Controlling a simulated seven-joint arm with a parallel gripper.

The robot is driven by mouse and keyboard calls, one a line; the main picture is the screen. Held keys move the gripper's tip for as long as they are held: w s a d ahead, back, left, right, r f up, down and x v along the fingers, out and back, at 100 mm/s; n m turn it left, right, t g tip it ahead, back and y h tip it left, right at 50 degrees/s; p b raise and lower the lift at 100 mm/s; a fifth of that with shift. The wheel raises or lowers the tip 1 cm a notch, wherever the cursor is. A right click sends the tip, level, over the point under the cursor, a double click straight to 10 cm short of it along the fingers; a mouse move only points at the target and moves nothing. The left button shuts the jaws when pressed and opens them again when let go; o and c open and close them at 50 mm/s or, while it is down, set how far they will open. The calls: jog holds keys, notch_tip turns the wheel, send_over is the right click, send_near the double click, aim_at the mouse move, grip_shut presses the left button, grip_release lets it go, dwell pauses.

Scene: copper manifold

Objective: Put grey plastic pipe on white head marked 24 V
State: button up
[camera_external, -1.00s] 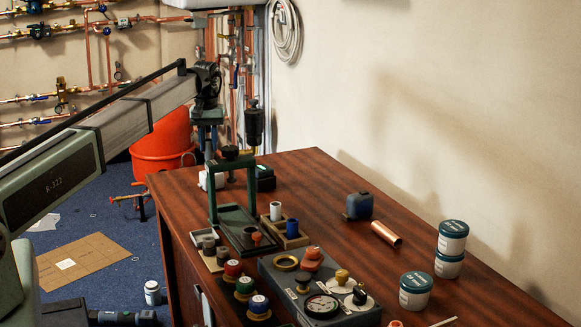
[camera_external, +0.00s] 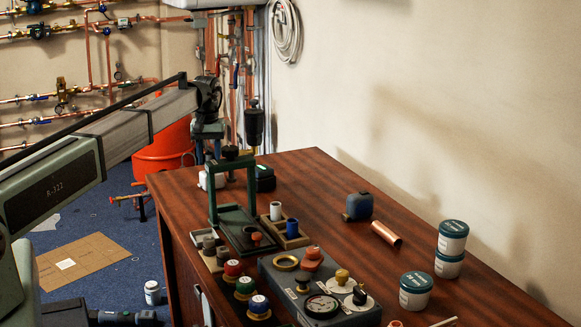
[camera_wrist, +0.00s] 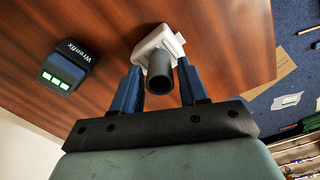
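The grey plastic pipe (camera_wrist: 160,80) stands between my blue fingers in the wrist view, its open end toward the camera. A white head (camera_wrist: 158,40) lies directly behind the pipe, near the table edge; no 24 V mark is readable. Whether the pipe touches the head or is seated on it cannot be told. In the external view my gripper (camera_external: 208,155) points down above the white head (camera_external: 204,180), at the far left of the table; the pipe is hard to make out there.
A dark Wrenfix box (camera_wrist: 65,70) with green lights stands to one side of the head. A green frame (camera_external: 214,200) stands close in front. The table's right half holds scattered items.

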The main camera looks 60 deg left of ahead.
aim_at(209, 156)
jog(key=shift+o, duration=0.8)
notch_tip(209, 156, up, 12)
jog(key=shift+r, duration=0.2)
